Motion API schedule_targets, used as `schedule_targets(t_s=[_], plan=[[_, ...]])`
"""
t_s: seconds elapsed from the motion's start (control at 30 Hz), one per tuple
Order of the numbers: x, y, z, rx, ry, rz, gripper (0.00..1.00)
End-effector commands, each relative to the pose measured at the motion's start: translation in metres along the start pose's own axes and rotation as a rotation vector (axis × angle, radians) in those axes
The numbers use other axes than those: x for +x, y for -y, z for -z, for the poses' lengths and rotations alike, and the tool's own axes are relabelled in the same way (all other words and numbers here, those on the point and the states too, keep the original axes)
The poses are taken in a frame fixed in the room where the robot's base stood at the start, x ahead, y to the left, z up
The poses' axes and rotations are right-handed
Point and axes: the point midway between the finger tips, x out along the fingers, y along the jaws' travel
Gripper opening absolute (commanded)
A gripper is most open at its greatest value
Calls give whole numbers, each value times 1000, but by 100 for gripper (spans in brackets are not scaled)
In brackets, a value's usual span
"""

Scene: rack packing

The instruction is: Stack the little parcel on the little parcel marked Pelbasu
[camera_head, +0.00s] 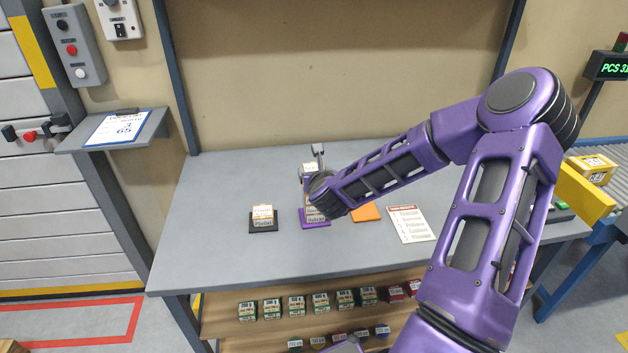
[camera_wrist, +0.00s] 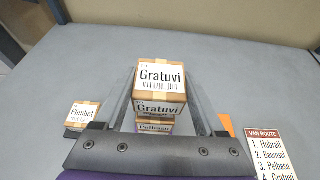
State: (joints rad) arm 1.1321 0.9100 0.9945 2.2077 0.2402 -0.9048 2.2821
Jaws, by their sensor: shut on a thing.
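The little parcel marked Gratuvi (camera_wrist: 162,77), a brown box with white labels, is between the two fingers of my gripper (camera_wrist: 165,92), which is shut on it. The parcel marked Pelbasu (camera_wrist: 153,128) shows right below it in the wrist view. I cannot tell whether the two touch. In the head view my gripper (camera_head: 318,158) is over a stack on a purple base (camera_head: 315,225). My wrist hides much of that stack, and the held parcel (camera_head: 308,168) shows only in part.
A parcel marked Plimbet (camera_wrist: 84,115) sits on a dark base (camera_head: 263,229) to the left. An orange piece (camera_head: 367,213) and a route card (camera_head: 411,224) lie to the right. Several small boxes (camera_head: 296,306) stand on the shelf below. The table's left part is clear.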

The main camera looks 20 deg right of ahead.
Motion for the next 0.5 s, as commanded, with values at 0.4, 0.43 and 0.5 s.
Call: schedule_targets(t_s=[0.4, 0.43, 0.5], plan=[[11, 0, 26, 0, 0, 0, 14], [11, 0, 26, 0, 0, 0, 14], [11, 0, 27, 0, 0, 0, 14]])
